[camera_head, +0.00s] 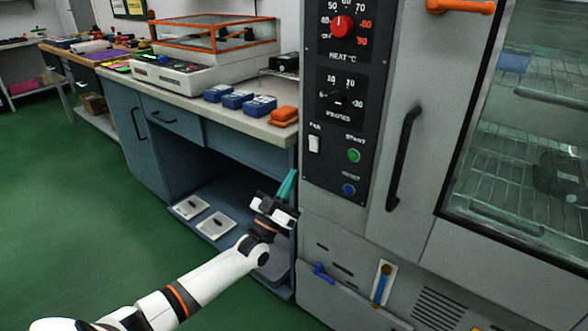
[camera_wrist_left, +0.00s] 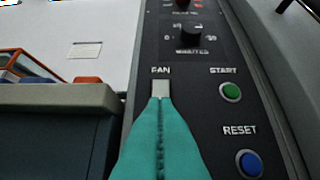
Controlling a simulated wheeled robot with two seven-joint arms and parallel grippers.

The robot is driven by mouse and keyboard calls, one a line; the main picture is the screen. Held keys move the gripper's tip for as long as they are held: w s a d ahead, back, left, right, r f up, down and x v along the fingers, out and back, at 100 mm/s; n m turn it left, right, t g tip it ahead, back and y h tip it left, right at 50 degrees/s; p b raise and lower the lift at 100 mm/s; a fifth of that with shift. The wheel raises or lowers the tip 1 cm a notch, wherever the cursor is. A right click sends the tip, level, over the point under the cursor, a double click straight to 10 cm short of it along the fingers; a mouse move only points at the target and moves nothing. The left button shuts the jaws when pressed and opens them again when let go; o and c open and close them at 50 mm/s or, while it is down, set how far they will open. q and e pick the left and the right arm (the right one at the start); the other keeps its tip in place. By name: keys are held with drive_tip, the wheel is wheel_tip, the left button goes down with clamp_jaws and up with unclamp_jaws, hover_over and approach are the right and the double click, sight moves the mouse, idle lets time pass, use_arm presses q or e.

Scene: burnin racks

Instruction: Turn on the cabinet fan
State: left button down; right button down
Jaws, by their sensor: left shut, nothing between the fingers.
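The cabinet's black control panel (camera_head: 335,100) carries a white fan switch (camera_head: 314,144) under the label FAN. The switch also shows in the left wrist view (camera_wrist_left: 161,88), right above the tips of my fingers. My left gripper (camera_head: 288,180) has teal fingers that are shut and empty. In the head view it is below and left of the switch. In the left wrist view its tips (camera_wrist_left: 160,100) overlap the switch's lower edge; I cannot tell whether they touch. My right gripper is not in view.
A green start button (camera_head: 354,156) and a blue reset button (camera_head: 348,189) are right of the switch. A red heat knob (camera_head: 342,27) and a black minutes knob (camera_head: 339,97) are above. A black door handle (camera_head: 403,158) stands out at the right. The bench (camera_head: 230,119) is at the left.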

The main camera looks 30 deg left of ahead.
use_arm(q)
drive_tip(key=f+v, duration=0.1)
drive_tip(key=v, duration=0.5)
drive_tip(key=shift+f, duration=0.15)
drive_tip(key=shift+w+d, duration=0.1)
drive_tip(key=shift+w, duration=0.1)
